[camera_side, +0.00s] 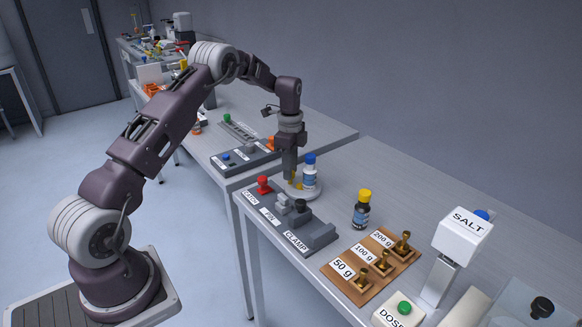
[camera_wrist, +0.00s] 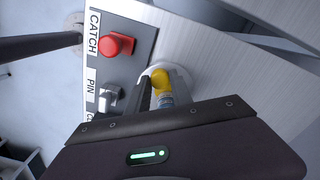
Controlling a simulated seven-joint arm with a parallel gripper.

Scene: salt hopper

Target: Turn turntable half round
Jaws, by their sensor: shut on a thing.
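The turntable (camera_side: 306,197) is a small pale disc behind the panel; its rim also shows in the wrist view (camera_wrist: 150,71). A white bottle with a blue cap (camera_side: 310,174) stands upright at its right side. My gripper (camera_side: 291,178) points down over the disc's left part, just left of that bottle. It is shut on a yellow peg (camera_wrist: 161,80) on the turntable; small yellow parts show below the fingers in the side view. The fingers and wrist housing hide most of the peg and disc.
A yellow-capped dark bottle (camera_side: 361,211), a brown weight board (camera_side: 345,277) and a SALT hopper (camera_side: 463,232) stand to the right.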

